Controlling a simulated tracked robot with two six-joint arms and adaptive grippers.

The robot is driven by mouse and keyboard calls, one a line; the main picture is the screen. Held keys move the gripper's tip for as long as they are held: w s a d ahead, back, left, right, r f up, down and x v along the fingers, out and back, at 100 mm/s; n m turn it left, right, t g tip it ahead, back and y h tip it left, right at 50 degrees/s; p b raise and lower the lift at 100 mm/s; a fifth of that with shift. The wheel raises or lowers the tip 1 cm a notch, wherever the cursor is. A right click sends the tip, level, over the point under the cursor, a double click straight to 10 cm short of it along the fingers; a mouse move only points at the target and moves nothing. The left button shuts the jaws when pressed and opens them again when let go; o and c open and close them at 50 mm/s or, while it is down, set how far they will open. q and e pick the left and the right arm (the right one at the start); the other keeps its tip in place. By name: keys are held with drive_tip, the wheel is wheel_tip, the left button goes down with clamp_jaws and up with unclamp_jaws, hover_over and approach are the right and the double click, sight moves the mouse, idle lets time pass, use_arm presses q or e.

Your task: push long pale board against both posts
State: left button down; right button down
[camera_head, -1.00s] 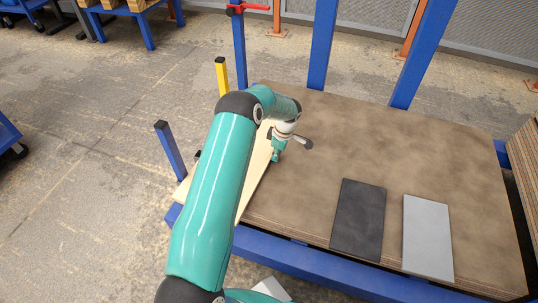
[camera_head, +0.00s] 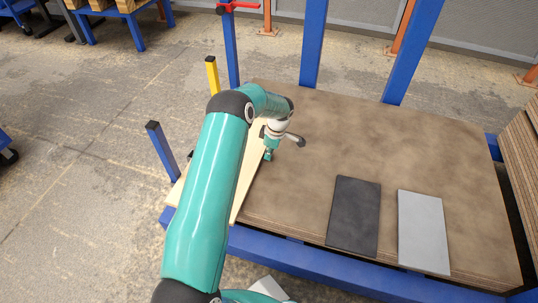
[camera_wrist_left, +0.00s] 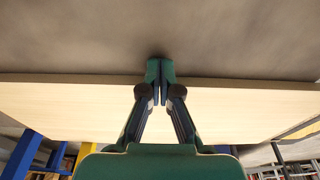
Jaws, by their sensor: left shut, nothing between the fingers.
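The long pale board (camera_head: 249,183) lies along the left edge of the brown tabletop, partly hidden behind my left arm. It also crosses the left wrist view (camera_wrist_left: 60,106). A short blue post with a black cap (camera_head: 163,153) and a yellow post with a black cap (camera_head: 212,76) stand on the board's far left side. Whether the board touches them is hidden. My left gripper (camera_head: 268,156) is shut and empty, pointing down at the board's right long edge. In the left wrist view its fingertips (camera_wrist_left: 160,72) reach that edge. My right gripper is not in view.
A dark plate (camera_head: 353,217) and a light grey plate (camera_head: 423,232) lie on the right front of the brown tabletop (camera_head: 400,150). Tall blue uprights (camera_head: 314,45) stand along the back. Stacked boards (camera_head: 523,150) stand at the far right. The tabletop's middle is clear.

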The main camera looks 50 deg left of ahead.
use_arm(q)
drive_tip(key=shift+w+d, duration=0.35)
drive_tip(key=shift+d, duration=0.15)
drive_tip(key=shift+r, duration=0.1)
wheel_tip(320, 180, up, 7)
drive_tip(key=p, duration=0.3)
idle(0.4)
